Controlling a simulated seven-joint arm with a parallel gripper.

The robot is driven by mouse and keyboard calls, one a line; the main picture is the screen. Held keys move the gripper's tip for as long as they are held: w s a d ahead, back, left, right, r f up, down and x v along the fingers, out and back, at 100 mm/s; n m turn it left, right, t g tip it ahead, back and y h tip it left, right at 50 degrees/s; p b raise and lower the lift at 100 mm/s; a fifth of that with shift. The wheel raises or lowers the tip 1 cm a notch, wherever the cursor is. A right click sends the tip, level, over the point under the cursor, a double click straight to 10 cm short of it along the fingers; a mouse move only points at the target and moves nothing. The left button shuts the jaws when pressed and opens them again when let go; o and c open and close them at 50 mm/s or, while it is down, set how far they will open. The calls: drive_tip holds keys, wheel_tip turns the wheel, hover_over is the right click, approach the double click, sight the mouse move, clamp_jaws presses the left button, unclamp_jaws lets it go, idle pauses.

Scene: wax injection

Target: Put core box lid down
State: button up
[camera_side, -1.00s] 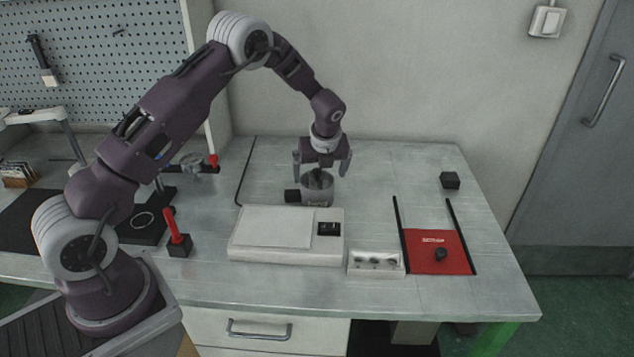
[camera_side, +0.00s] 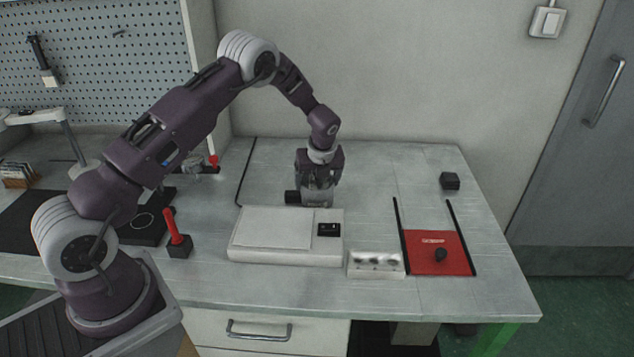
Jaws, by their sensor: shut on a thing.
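My gripper (camera_side: 317,190) points down at the back middle of the bench. Its fingers are around a grey round pot-like thing (camera_side: 316,198) and shut on it. The fingers hide much of this thing, and I cannot tell whether it is the core box lid or holds it. It appears to stand at bench level, behind the white flat box. A small dark part (camera_side: 292,196) sits at its left side. No other thing can be clearly identified as the core box lid.
A white flat box (camera_side: 270,230) with a dark display lies in front. A white holder (camera_side: 376,266) with round recesses stands right of it. A red plate (camera_side: 425,262) with a black knob lies between dark rails. A red-handled stick (camera_side: 173,228) stands left. A black cube (camera_side: 450,180) sits back right.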

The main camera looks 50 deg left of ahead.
drive_tip(key=shift+n, duration=0.4)
drive_tip(key=r, duration=0.9)
drive_tip(key=shift+s+d+r, duration=0.15)
drive_tip(key=shift+s+r, duration=0.2)
drive_tip(key=shift+s, duration=0.05)
drive_tip(key=s+d+n+g, duration=0.2)
drive_tip(key=s+n+g, duration=0.1)
drive_tip(key=s+n, duration=0.4)
drive_tip(key=r+n+g+h, duration=0.1)
drive_tip(key=n+g, duration=0.2)
drive_tip(key=n, duration=0.6)
hover_over(269, 227)
drive_tip(key=w, duration=0.2)
drive_tip(key=f, duration=0.6)
drive_tip(key=s+f, duration=0.1)
drive_tip(key=f, duration=0.2)
drive_tip(key=shift+d+f, duration=0.25)
drive_tip(key=shift+d, duration=0.1)
drive_tip(key=shift+w, duration=0.1)
